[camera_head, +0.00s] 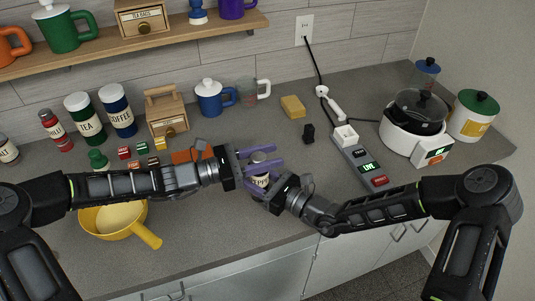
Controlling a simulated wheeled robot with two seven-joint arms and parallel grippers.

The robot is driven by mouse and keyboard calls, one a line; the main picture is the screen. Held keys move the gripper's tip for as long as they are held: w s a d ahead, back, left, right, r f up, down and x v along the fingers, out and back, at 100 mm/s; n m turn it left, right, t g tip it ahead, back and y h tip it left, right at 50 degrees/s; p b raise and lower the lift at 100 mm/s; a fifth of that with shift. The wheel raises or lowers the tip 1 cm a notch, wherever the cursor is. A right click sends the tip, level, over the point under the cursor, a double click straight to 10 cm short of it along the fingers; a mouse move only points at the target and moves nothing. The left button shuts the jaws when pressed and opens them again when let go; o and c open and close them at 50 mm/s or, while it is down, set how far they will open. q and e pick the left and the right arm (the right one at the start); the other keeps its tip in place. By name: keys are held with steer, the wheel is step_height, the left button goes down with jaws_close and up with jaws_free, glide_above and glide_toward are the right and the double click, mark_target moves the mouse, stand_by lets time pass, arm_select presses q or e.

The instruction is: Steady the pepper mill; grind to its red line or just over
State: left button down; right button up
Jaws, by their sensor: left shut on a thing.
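The pepper mill (260,173), a small upright jar with a pale label and partly readable dark letters, stands on the grey counter near its front edge. My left gripper (268,158) reaches it from the left and is shut on it, with purple fingers around its upper part. My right gripper (262,187) comes in from the right, low and close against the mill. Its fingers overlap the mill and the other gripper, so I cannot tell whether they are closed. No red line can be made out on the mill; the fingers hide much of it.
A yellow pan (113,222) sits at the front left. A white cooker (415,130) is at the right. Counter behind the mill is fairly clear.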

arm_select(q)
steer(key=shift+s+a+m+g+y, duration=0.15)
steer(key=shift+s+m+g, duration=0.15)
steer(key=shift+m+g, duration=1.4)
steer(key=shift+s+d+m+g+y, duration=0.2)
steer(key=shift+m+g, duration=0.75)
steer(key=shift+g, duration=1.5)
steer(key=shift+s+a+m+g+y, duration=0.15)
steer(key=shift+s+m+g, duration=0.2)
steer(key=shift+m+g, duration=1.35)
steer(key=shift+n+g, duration=0.35)
steer(key=c, duration=0.9)
jaws_free()
steer(key=shift+r, duration=0.1)
step_height(320, 180, up, 10)
steer(key=shift+f, duration=0.1)
